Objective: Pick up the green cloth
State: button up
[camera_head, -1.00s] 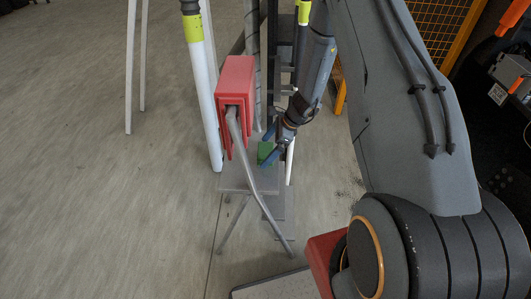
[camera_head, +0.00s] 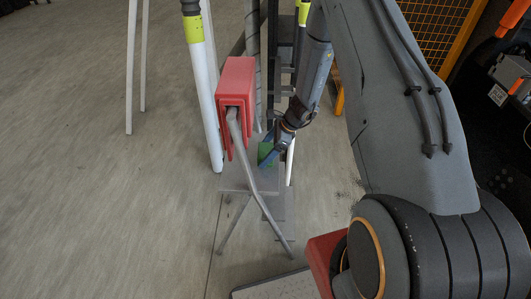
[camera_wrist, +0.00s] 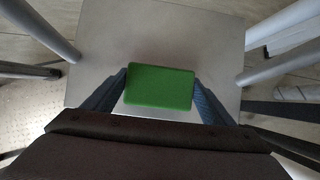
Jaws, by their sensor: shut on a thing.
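The green cloth (camera_wrist: 159,87) looks like a folded rectangular block in the wrist view. My gripper (camera_wrist: 160,80) has one blue-grey finger at each short side of it and is shut on it. In the head view the cloth (camera_head: 264,150) is a small green patch at my gripper (camera_head: 270,157), partly hidden by the fingers. The cloth is over the grey seat of a stool (camera_wrist: 160,35). I cannot tell whether it still touches the seat.
A red block-shaped thing (camera_head: 236,82) with a grey bent bar stands left of my gripper. An orange mesh fence (camera_head: 437,30) is at the back right. The floor at left is mostly clear.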

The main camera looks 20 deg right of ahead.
aim_at(267, 150)
jog(key=shift+r, duration=0.1)
jog(key=shift+d+r+b, duration=0.15)
jog(key=shift+r+b, duration=0.05)
jog(key=shift+b, duration=0.1)
notch_tip(267, 150, up, 6)
jog(key=shift+r+b, duration=0.15)
jog(key=shift+b, duration=0.65)
jog(key=s+d+b, duration=0.2)
jog(key=s+d, duration=0.1)
jog(key=d, duration=0.6)
jog(key=s+d+b, duration=0.2)
jog(key=s+d, duration=0.1)
jog(key=d, duration=0.6)
jog(key=shift+d, duration=0.35)
